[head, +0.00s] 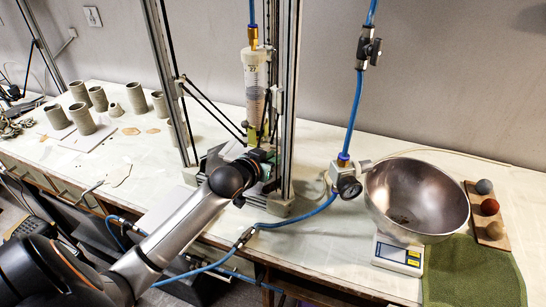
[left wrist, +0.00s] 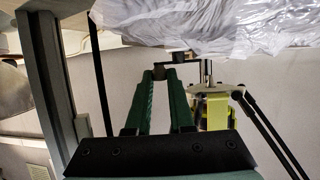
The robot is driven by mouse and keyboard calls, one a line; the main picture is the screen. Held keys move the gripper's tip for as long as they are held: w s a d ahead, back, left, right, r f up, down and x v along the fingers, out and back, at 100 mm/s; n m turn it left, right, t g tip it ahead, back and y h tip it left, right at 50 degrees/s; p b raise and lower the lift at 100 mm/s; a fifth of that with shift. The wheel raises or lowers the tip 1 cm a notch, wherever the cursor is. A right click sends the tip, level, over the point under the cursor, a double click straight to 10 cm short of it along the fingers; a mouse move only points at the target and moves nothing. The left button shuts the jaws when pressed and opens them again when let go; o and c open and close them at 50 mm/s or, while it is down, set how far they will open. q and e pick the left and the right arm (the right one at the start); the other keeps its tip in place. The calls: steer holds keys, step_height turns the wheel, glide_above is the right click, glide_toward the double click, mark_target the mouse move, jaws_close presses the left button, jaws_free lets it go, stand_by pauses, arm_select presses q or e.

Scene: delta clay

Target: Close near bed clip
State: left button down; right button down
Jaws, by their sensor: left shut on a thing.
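My left gripper (head: 268,170) reaches in between the posts of the clay printer (head: 289,100), low down beneath the clay syringe (head: 256,85). Its fingertips are mostly hidden behind my wrist in the head view. In the left wrist view the two green fingers (left wrist: 165,74) come together at the small dark bed clip (left wrist: 181,59) and are shut on it. The clip sits at the edge of the print bed, which has crinkled clear plastic (left wrist: 215,28) over it. I cannot tell how far the clip is turned. My right gripper is not in view.
A metal bowl (head: 417,195) stands on a scale (head: 398,256) at the right, near a green towel (head: 473,275). Blue hose (head: 290,220) runs across the table. Several clay cylinders (head: 82,118) stand at the left. A printer post (left wrist: 48,80) is close beside my fingers.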

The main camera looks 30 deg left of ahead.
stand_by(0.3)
arm_select(q)
steer(key=c, duration=1.1)
jaws_free()
steer(key=shift+s, duration=0.1)
steer(key=v, duration=1.2)
steer(key=shift+s+d+r+b, duration=0.1)
steer(key=shift+d+r+b, duration=0.15)
steer(key=shift+b, duration=0.1)
steer(key=shift+o, duration=0.5)
